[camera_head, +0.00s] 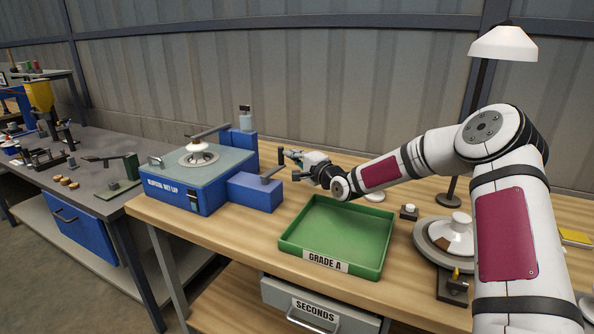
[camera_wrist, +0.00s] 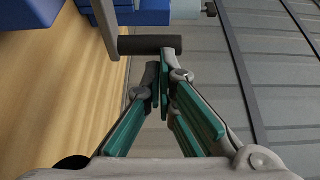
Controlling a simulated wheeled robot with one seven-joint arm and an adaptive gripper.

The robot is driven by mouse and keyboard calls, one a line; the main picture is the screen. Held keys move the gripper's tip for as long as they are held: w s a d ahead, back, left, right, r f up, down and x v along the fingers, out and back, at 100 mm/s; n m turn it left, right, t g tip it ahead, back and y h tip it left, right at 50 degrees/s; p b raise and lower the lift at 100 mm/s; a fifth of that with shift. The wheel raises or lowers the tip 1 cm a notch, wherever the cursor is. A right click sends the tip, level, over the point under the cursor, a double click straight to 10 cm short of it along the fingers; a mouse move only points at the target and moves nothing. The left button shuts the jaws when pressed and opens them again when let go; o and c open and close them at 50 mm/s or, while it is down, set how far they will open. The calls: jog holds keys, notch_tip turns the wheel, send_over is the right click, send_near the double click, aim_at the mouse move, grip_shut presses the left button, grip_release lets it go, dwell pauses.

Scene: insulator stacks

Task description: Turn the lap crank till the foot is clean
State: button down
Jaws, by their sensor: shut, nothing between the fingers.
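The blue wet lap (camera_head: 186,196) stands at the left of the wooden bench. A white insulator (camera_head: 199,149) sits on its round plate under a grey arm; its foot is hidden. The crank (camera_head: 270,173) is a grey bar on the blue box at the lap's right, with a dark upright handle (camera_head: 281,157). In the wrist view, the handle (camera_wrist: 150,44) and crank bar (camera_wrist: 105,22) lie just beyond my fingertips. My gripper (camera_head: 288,163) is shut and empty beside the handle. Its fingers also show in the wrist view (camera_wrist: 162,68). I cannot tell whether they touch the handle.
A green GRADE A tray (camera_head: 289,246) lies empty in front of my arm, above a SECONDS drawer (camera_head: 315,311). A round stand (camera_head: 432,240) with a white insulator and a lamp (camera_head: 503,44) are at the right. Another bench (camera_head: 92,146) stands at the left.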

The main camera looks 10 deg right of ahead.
aim_at(282, 151)
jog(key=shift+a+b+x, duration=0.25)
jog(key=shift+b+x, duration=0.65)
jog(key=shift+x, duration=0.3)
jog(key=shift+a+b+x, duration=0.2)
jog(key=shift+b+x, duration=0.65)
jog(key=shift+x, duration=0.35)
jog(key=shift+s, duration=0.15)
jog(key=shift+d, duration=0.1)
